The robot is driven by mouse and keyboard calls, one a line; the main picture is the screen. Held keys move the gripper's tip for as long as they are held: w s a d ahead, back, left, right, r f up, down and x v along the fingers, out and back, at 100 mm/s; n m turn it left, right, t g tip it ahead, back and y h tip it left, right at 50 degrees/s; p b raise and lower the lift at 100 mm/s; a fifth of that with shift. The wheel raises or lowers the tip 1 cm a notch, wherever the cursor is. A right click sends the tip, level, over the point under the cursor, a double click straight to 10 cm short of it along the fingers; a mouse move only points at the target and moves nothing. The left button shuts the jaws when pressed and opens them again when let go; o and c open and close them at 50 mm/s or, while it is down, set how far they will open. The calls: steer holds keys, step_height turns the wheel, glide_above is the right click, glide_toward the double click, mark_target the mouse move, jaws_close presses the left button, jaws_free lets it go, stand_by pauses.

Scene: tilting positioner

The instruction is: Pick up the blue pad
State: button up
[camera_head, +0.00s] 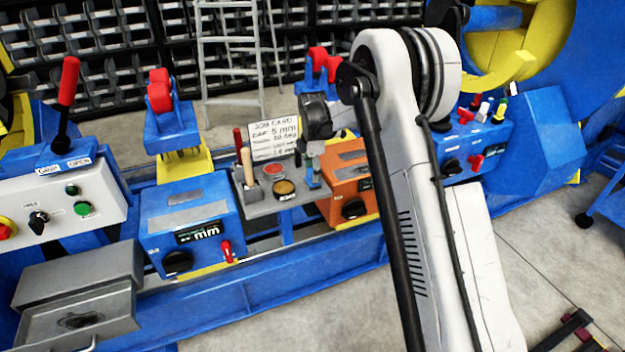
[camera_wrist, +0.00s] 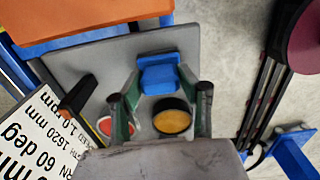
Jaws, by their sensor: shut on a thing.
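The blue pad (camera_wrist: 158,76) is a small blue block between my fingertips in the wrist view. My gripper (camera_wrist: 159,82) is shut on it, with one green-grey finger at each side. In the head view my gripper (camera_head: 312,170) is over the right part of a grey tray (camera_head: 262,205), and the blue pad (camera_head: 313,183) shows small below it. The tray surface (camera_wrist: 110,75) lies behind the pad in the wrist view. I cannot tell whether the pad touches the tray.
A red disc (camera_head: 273,168) and an amber disc (camera_head: 284,188) sit on the tray, left of my gripper. Upright handles (camera_head: 246,165) stand at its left. A job card (camera_head: 272,138) stands behind. An orange box (camera_head: 345,185) is close on the right, a blue box (camera_head: 190,225) on the left.

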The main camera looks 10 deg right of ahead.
mark_target(312, 170)
steer(key=shift+r, duration=0.75)
step_height(312, 170, up, 3)
steer(key=shift+f+p, duration=0.15)
steer(key=shift+p, duration=0.55)
steer(key=s+a+r+p, duration=0.2)
steer(key=s+a+r, duration=0.4)
steer(key=a, duration=0.3)
steer(key=shift+s+a+r, duration=0.25)
steer(key=shift+s+r, duration=0.15)
